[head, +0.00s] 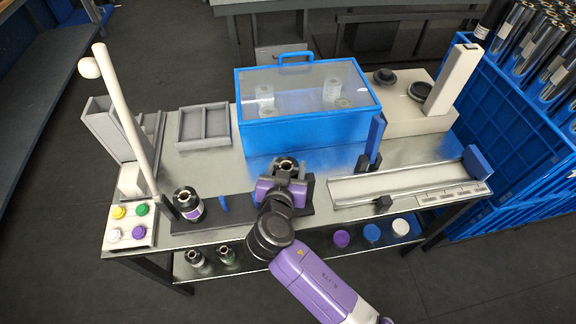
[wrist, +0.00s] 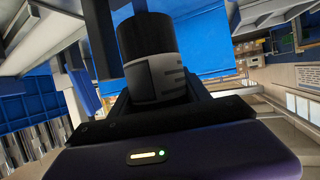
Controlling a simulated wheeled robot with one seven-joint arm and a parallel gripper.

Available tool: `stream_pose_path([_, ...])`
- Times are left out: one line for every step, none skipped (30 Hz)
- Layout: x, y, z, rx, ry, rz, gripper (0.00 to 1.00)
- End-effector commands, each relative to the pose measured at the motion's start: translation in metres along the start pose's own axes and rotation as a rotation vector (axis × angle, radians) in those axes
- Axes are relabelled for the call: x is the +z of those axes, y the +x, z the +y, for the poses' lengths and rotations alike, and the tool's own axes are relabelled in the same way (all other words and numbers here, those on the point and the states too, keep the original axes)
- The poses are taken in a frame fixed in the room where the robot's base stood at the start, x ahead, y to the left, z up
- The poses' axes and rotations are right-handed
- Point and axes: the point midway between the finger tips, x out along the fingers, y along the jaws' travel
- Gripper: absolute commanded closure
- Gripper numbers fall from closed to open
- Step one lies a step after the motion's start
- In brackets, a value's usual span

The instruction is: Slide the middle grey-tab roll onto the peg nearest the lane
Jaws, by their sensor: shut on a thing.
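My gripper (head: 286,172) is shut on a dark roll (head: 287,163), whose open core shows at the top in the head view. In the wrist view the roll (wrist: 150,45) is black with a white and grey label, between the dark fingers. My gripper is over the right part of a long dark base (head: 240,208). Another dark roll (head: 188,203) with a pale and purple label stands at the base's left end. My gripper and arm hide any peg beneath, and I cannot tell whether the held roll touches one.
The lane (head: 400,182), a pale tray, lies to the right. A clear-lidded blue box (head: 310,130) stands behind my gripper. A tall white post (head: 125,120) and a button panel (head: 130,225) are at left. Several rolls (head: 228,254) and coloured caps (head: 372,232) sit below.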

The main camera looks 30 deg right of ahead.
Motion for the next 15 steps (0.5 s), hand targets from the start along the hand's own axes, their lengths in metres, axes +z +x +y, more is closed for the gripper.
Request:
stream_pose_path([0.0012, 0.0008, -0.0003, -0.001, 0.001, 0.002, 1.00])
stream_pose_path([0.0018, 0.0010, -0.0002, 0.000, 0.001, 0.002, 1.00])
stream_pose_path([0.0026, 0.0014, -0.0002, 0.000, 0.001, 0.002, 1.00])
stream_pose_path([0.0032, 0.0016, -0.0002, 0.000, 0.001, 0.002, 1.00])
stream_pose_path([0.0039, 0.0019, -0.0002, 0.000, 0.001, 0.002, 1.00])
stream_pose_path([0.0047, 0.0022, -0.0002, 0.000, 0.001, 0.002, 1.00])
stream_pose_path([0.0053, 0.0025, -0.0002, 0.000, 0.001, 0.002, 1.00])
stream_pose_path([0.0059, 0.0028, -0.0002, 0.000, 0.001, 0.002, 1.00])
stream_pose_path([0.0067, 0.0031, -0.0002, 0.000, 0.001, 0.002, 1.00])
stream_pose_path([0.0073, 0.0033, -0.0002, 0.000, 0.001, 0.002, 1.00])
stream_pose_path([0.0079, 0.0036, -0.0002, 0.000, 0.001, 0.002, 1.00])
stream_pose_path([0.0087, 0.0040, -0.0002, 0.000, 0.001, 0.002, 1.00])
stream_pose_path([0.0094, 0.0042, -0.0002, 0.000, 0.001, 0.002, 1.00])
stream_pose_path([0.0100, 0.0045, -0.0002, 0.000, 0.001, 0.002, 1.00])
stream_pose_path([0.0108, 0.0048, -0.0001, 0.000, 0.001, 0.002, 1.00])
